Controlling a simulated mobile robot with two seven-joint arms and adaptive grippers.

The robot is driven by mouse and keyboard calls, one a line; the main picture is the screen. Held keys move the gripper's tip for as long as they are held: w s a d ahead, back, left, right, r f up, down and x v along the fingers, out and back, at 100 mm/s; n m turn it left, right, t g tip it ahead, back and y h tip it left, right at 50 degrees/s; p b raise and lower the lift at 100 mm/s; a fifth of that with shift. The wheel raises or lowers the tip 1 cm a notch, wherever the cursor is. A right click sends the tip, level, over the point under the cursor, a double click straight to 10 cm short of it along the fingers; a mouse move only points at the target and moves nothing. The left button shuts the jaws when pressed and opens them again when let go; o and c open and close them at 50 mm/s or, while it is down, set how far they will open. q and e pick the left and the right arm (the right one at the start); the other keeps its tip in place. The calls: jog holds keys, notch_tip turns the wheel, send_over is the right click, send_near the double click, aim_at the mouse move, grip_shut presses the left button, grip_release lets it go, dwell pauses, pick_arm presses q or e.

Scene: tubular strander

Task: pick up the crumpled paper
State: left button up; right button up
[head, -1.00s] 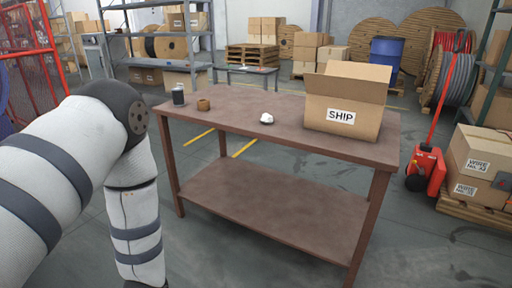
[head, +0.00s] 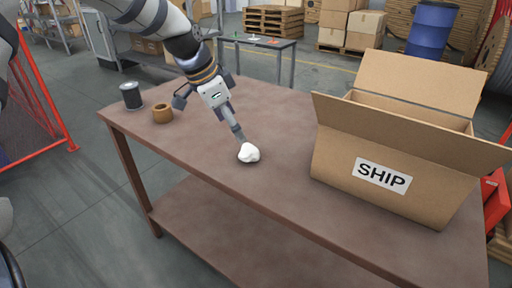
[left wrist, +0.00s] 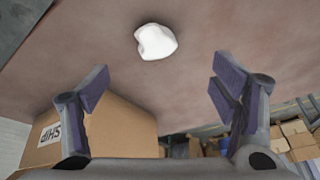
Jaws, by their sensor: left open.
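The crumpled paper (head: 249,153) is a small white lump lying on the brown table (head: 215,160), left of the open box. It also shows in the left wrist view (left wrist: 155,41), at the top centre, beyond the fingertips. My left gripper (head: 238,133) reaches down over the table, its fingers close behind the paper in the head view. In the left wrist view its two fingers (left wrist: 158,88) are spread wide with nothing between them. The paper looks free of the fingers there. My right gripper is not in view.
An open cardboard box (head: 335,165) marked SHIP stands to the right of the paper. A dark spool (head: 131,96) and a brown ring-shaped piece (head: 162,114) stand at the table's left end. The table top around the paper is clear.

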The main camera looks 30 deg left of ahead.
aim_at(247, 148)
pick_arm(q)
jog(key=x, duration=0.2)
jog(key=s+x, duration=0.1)
jog(key=x, duration=0.1)
jog(key=shift+w+f, duration=0.1)
jog(key=shift+f, duration=0.15)
jog(key=shift+w+d+f+b, duration=0.2)
jog(key=shift+w+f+b, duration=0.15)
jog(key=shift+f, duration=0.25)
jog(key=x, duration=0.4)
jog(key=shift+w+d+f+b, duration=0.1)
jog(key=shift+w+d+b, duration=0.1)
jog(key=shift+b, duration=0.1)
jog(key=c, duration=0.9)
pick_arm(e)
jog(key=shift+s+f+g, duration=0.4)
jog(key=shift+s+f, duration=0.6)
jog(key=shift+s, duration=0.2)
